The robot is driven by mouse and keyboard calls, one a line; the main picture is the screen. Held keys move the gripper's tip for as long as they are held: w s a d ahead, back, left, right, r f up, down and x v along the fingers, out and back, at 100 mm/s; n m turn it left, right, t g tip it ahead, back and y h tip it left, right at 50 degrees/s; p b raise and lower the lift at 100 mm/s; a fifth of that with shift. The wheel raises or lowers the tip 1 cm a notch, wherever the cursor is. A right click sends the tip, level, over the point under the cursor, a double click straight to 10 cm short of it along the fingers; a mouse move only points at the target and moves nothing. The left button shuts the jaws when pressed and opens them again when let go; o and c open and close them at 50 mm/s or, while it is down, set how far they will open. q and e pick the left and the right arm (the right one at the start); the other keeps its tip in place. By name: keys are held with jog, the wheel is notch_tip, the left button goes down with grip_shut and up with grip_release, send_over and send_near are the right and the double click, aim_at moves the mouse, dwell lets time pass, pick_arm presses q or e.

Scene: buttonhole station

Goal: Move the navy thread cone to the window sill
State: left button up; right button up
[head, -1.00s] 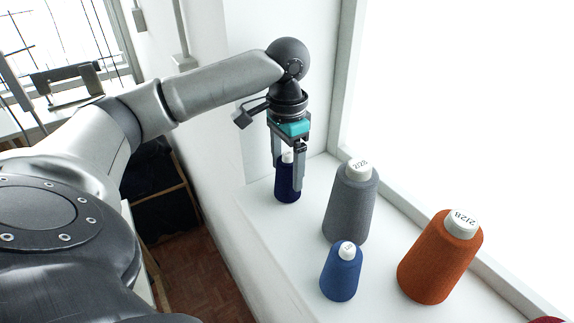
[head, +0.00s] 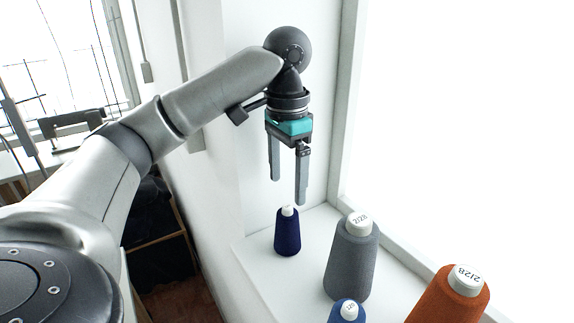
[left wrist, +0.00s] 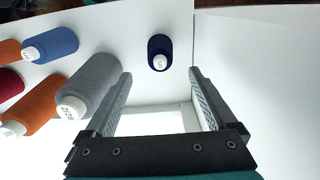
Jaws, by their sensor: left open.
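The navy thread cone (head: 288,234) stands upright on the white window sill (head: 262,272), near its far left end. It also shows in the left wrist view (left wrist: 159,52), beyond the fingertips. My left gripper (head: 288,190) is open and empty above the navy cone, with a clear gap between its fingertips and the cone's white top. Its two fingers also show in the left wrist view (left wrist: 160,75). My right gripper is in neither view.
A grey cone (head: 350,262) stands right of the navy cone. A blue cone (head: 345,316) and an orange cone (head: 447,300) stand nearer. A dark red cone (left wrist: 8,82) shows in the left wrist view. The window frame (head: 352,100) bounds the sill.

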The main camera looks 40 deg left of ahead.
pick_arm(q)
jog(key=shift+r, duration=1.25)
jog(key=shift+f, duration=0.1)
dwell(0.7)
